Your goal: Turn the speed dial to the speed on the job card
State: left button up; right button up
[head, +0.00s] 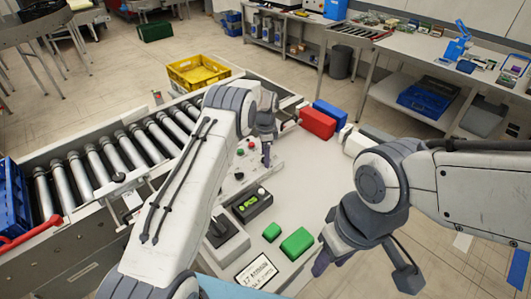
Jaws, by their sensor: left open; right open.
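A job card (255,273) with dark print lies at the near edge of the light worktop; its text is too small to read surely. A dark box with a lit green display (247,205) stands beyond it, with a small pale knob (262,191) at its far end. Which control is the speed dial I cannot tell. A panel with red and green buttons (240,150) sits beside the rollers, partly behind my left arm. My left gripper (266,150) is open, pointing down just right of this panel. My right gripper (364,264) is open, apart from the controls, at the worktop's right side.
A green block (297,243) and a smaller green block (272,231) lie on the worktop. Red (317,124) and blue (331,114) boxes stand at its far end. A roller conveyor (105,160) runs along the left, with a yellow crate (198,73) beyond.

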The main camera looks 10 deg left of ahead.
pick_arm(q)
jog(key=shift+f, duration=0.2)
grip_shut()
